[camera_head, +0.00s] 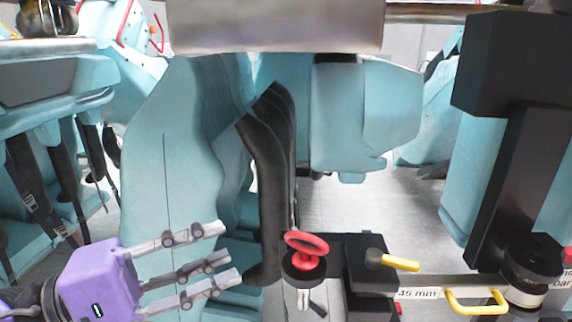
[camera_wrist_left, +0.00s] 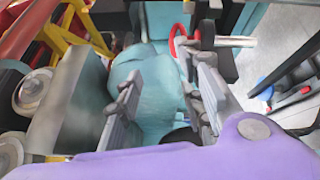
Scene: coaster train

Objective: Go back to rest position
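My left gripper (camera_head: 228,254) has a purple body and grey jointed fingers. It enters at the lower left of the head view, fingers pointing right. The fingers are spread with nothing between them. In the left wrist view, the gripper (camera_wrist_left: 166,72) also shows its fingers well apart and empty. A red handwheel (camera_head: 306,242) on a dark mount is right of the fingertips, apart from them in the head view. It also shows beyond the fingers in the left wrist view (camera_wrist_left: 174,48). My right gripper is in neither view.
A yellow-tipped lever (camera_head: 400,263) and a yellow handle (camera_head: 476,307) stand right of the wheel. Teal seats (camera_head: 165,150) with black restraints fill the left and middle. A metal beam (camera_head: 275,25) crosses the top. Grey floor (camera_head: 375,205) shows between the seats.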

